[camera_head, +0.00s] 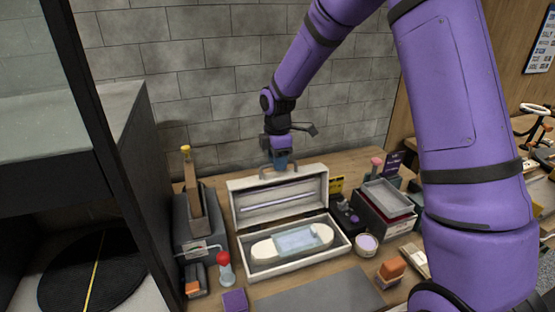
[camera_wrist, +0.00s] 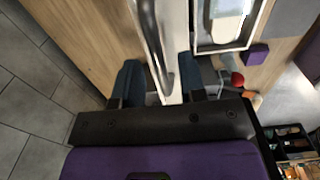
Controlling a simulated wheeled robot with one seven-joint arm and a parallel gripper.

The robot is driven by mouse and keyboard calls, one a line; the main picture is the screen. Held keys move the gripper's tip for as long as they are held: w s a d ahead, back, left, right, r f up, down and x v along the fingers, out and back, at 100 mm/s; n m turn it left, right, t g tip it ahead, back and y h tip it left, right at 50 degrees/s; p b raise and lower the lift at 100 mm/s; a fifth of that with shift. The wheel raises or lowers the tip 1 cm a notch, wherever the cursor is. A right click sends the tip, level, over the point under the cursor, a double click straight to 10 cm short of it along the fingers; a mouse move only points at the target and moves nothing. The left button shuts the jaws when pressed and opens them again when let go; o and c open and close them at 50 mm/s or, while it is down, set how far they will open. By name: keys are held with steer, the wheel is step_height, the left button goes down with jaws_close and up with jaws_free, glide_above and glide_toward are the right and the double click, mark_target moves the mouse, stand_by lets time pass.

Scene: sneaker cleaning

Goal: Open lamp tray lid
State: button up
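The lamp tray (camera_head: 338,240) is a white box on the table in the head view. Its lid (camera_head: 238,195) stands raised at the back, with a light tube (camera_head: 281,204) across its inner face. A grey handle (camera_head: 293,172) sits at the lid's upper edge. My gripper (camera_head: 280,162) is just above and behind this edge. In the wrist view the two dark blue fingers of my gripper (camera_wrist: 160,78) are apart, with the metal handle (camera_wrist: 152,45) running between them. I cannot tell whether they touch it. A cream object with a pale blue middle (camera_head: 297,241) lies in the tray.
A grey stand (camera_head: 193,228) and a red-topped bottle (camera_head: 224,262) are left of the tray. Grey stacked trays (camera_head: 388,196), a round tin (camera_head: 366,244) and an orange-topped brush (camera_head: 391,268) are at the right. A brick wall (camera_head: 190,80) rises behind. A grey mat (camera_head: 325,292) lies bare in front.

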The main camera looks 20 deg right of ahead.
jaws_close()
steer(key=shift+s+r+t, duration=0.2)
steer(key=shift+s+t, duration=0.1)
steer(key=shift+s, duration=0.55)
steer(key=shift+s+r+t, duration=0.15)
steer(key=shift+s+t, duration=0.15)
steer(key=shift+s, duration=1.1)
jaws_free()
step_height(320, 180, up, 11)
steer(key=s, duration=0.1)
